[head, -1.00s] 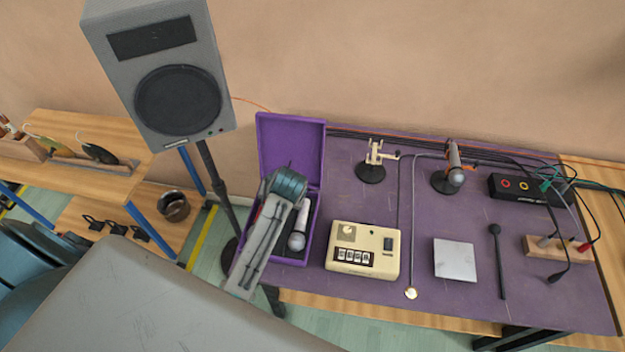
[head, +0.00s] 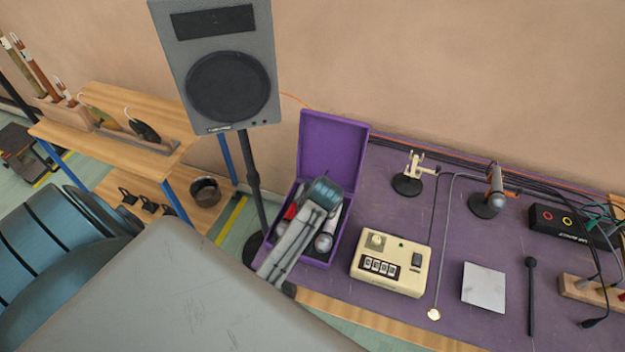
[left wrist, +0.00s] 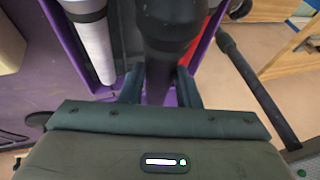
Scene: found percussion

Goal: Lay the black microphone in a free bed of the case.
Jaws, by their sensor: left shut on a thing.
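The purple case (head: 333,148) stands open at the left end of the table, lid up at the back. My left gripper (left wrist: 160,88) is shut on the black microphone (left wrist: 170,28), over the case. The microphone lies between a silver-white microphone (left wrist: 94,42) on the left and a red thing (left wrist: 212,28) on the right. I cannot tell whether it touches the bed under it. In the head view my left arm hides the black microphone; the silver-white microphone (head: 325,242) and the red thing (head: 290,212) show beside the arm. My right gripper is not in view.
A cream counter box (head: 391,262) stands right of the case. Further right are a grey square plate (head: 483,288), a black stick (head: 531,295) and a stand-held microphone (head: 494,185). A loudspeaker (head: 228,85) on a pole (head: 252,175) stands close left of the case.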

